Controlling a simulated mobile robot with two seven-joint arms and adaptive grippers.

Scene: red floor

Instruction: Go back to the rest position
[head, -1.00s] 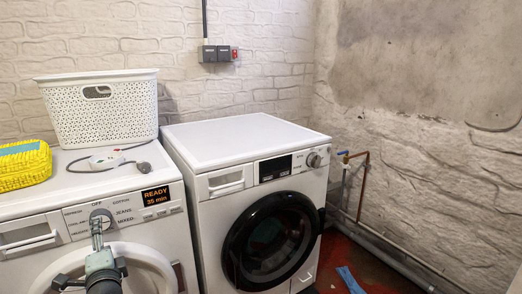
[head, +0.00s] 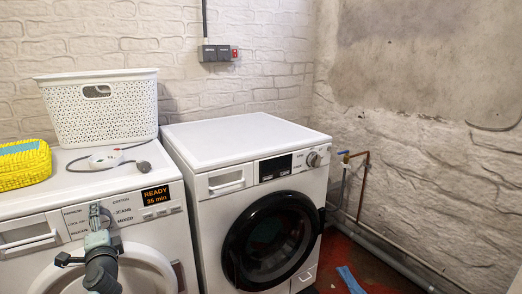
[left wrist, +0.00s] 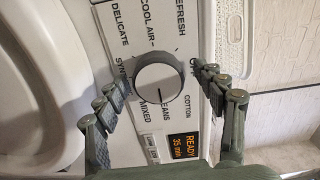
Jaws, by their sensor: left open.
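My left gripper (head: 97,215) is in front of the left machine's (head: 25,205) control panel. In the left wrist view, its two fingers (left wrist: 160,82) stand open on either side of the round programme knob (left wrist: 158,83), with visible gaps to it. The knob carries a dark mark on its lower part, towards the JEANS and MIXED labels. In the head view the gripper partly covers the knob. The lit display (head: 157,195) reads READY 35 min. My right gripper is in neither view.
A white laundry basket (head: 100,122), a yellow woven basket (head: 22,172) and a corded white device (head: 105,159) sit on the left machine. A second washing machine (head: 240,142) stands to its right. A blue cloth (head: 350,281) lies on the red floor near wall pipes.

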